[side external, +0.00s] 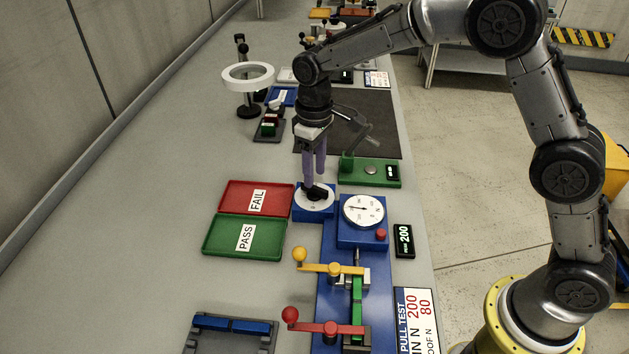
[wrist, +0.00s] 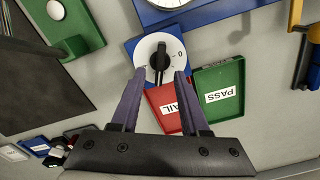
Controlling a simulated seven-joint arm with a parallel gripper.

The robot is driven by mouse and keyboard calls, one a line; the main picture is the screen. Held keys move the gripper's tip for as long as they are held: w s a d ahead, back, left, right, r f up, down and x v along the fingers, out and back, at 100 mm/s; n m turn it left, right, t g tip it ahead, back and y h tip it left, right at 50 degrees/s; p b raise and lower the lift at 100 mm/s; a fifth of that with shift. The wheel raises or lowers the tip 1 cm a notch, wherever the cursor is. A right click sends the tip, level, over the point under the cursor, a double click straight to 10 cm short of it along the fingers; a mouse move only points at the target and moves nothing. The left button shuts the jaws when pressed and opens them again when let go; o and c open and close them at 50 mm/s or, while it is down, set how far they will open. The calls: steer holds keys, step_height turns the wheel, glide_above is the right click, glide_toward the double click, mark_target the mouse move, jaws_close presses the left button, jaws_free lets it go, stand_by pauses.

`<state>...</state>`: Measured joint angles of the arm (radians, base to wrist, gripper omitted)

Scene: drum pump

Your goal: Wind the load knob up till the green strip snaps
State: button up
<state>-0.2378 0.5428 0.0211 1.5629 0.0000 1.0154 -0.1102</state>
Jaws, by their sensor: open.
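The load knob (side external: 318,191) is black, on a white round dial on a blue block. In the wrist view the knob (wrist: 161,60) is a narrow bar with a "0" mark to its right on the dial. My gripper (side external: 313,183) points down at the knob. In the wrist view my gripper (wrist: 160,73) is open, one purple finger on each side of the knob, with gaps visible. Fingertip height is unclear. The green strip (side external: 357,299) runs along the blue rig between the yellow and red lever clamps and looks whole. The round white gauge (side external: 363,210) sits on a blue box.
The red FAIL tray (side external: 232,197) and green PASS tray (side external: 222,236) lie left of the rig. The yellow lever (side external: 318,267) and red lever (side external: 325,327) stick out leftward. A display (side external: 404,240) reads 200. A green stand (side external: 372,172) is behind the gauge.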

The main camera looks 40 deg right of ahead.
mark_target(315, 191)
steer(key=shift+f, duration=1.8)
jaws_close()
